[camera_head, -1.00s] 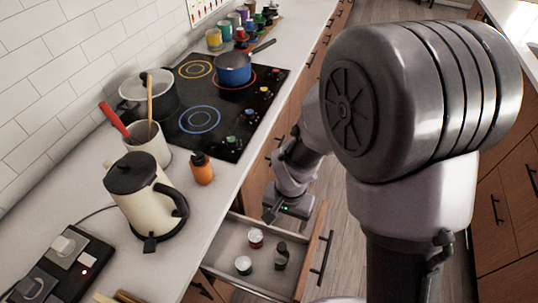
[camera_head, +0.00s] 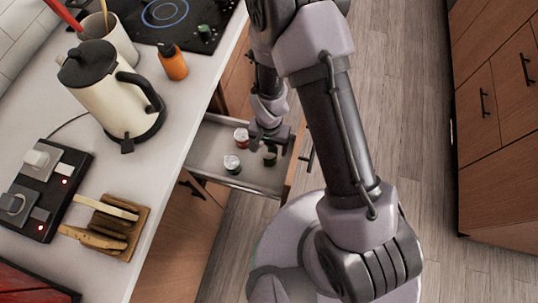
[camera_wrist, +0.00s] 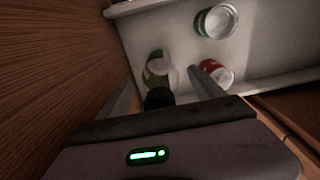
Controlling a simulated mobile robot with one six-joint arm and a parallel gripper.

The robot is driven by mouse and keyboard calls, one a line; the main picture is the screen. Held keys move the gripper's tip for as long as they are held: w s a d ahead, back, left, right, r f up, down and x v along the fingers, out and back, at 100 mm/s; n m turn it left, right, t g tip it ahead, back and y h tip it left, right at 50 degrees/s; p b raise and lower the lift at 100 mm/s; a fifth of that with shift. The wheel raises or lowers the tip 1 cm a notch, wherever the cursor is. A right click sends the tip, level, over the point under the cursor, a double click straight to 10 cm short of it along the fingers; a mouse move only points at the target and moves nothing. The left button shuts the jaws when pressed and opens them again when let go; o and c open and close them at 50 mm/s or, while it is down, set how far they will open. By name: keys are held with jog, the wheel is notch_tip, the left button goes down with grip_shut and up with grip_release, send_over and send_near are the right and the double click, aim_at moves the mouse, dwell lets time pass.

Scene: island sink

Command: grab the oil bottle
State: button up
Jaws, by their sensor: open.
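A small green bottle with a black cap stands in the open drawer; I take it as the oil bottle (camera_head: 270,159). In the wrist view the oil bottle (camera_wrist: 158,70) shows its green label, clear body and dark cap pointing towards my gripper. My gripper (camera_head: 266,142) is over the drawer, close above the bottle. In the wrist view its two fingers (camera_wrist: 163,80) are apart, one on each side of the bottle, with nothing clamped. Whether a finger touches the bottle I cannot tell.
In the drawer (camera_head: 205,150) are a red jar (camera_head: 241,137), near the right finger in the wrist view, and a white-lidded green jar (camera_head: 232,163). The drawer's wooden front is close by. An orange bottle (camera_head: 172,62) and a kettle (camera_head: 108,88) stand on the counter.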

grip_shut()
dwell(0.3)
